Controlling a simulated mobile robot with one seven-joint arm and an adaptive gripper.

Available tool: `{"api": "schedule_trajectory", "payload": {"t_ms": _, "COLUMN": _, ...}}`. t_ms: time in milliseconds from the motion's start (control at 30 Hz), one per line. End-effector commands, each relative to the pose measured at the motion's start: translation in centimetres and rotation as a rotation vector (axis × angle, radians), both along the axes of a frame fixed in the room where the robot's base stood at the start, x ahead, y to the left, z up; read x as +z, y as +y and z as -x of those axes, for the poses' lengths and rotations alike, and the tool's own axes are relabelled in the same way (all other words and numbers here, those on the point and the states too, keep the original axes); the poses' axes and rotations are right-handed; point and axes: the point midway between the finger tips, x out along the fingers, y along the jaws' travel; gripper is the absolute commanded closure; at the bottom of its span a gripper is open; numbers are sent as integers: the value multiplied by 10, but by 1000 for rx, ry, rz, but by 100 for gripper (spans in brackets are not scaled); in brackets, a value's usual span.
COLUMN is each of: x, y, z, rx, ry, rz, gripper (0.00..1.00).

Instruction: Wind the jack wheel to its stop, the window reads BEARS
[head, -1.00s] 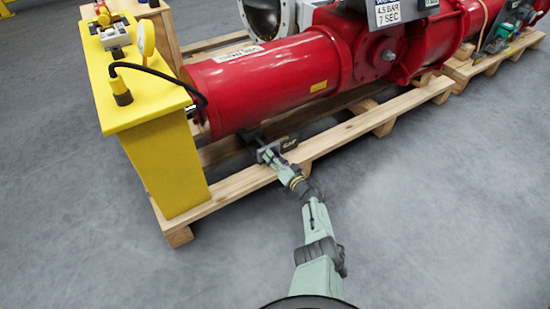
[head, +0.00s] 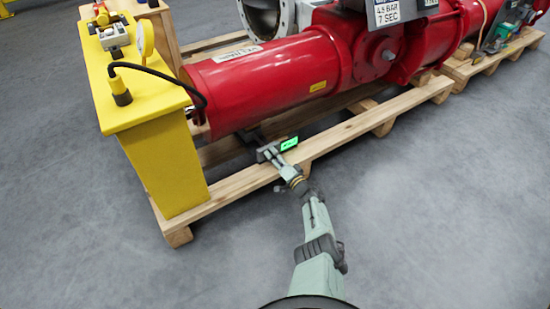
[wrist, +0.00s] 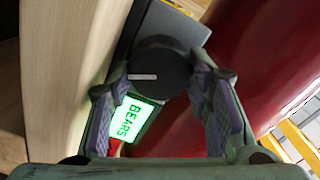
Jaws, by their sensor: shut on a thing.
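The jack wheel (wrist: 165,82) is a dark round knob with a pale line on its face, seen in the wrist view. My gripper (wrist: 158,72) is shut on it, one finger on each side. My gripper (head: 266,151) also shows in the head view, low at the pallet under the red cylinder, where the wheel is hard to make out. The window (wrist: 131,119) is lit green and reads BEARS, partly behind the wheel and the left finger. In the head view the window (head: 289,143) is a small green patch just right of my gripper.
The red actuator cylinder (head: 265,85) lies above the wooden pallet (head: 340,137). A yellow pedestal (head: 165,165) with a black cable stands to the left. The grey floor (head: 440,220) in front is clear.

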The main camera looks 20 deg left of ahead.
Motion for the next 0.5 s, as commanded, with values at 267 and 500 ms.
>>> {"api": "schedule_trajectory", "payload": {"t_ms": 267, "x": 0, "y": 0, "z": 0, "rx": 0, "ry": -1, "rz": 1, "gripper": 83}}
{"api": "schedule_trajectory", "payload": {"t_ms": 500, "x": 0, "y": 0, "z": 0, "rx": 0, "ry": -1, "rz": 1, "gripper": 46}}
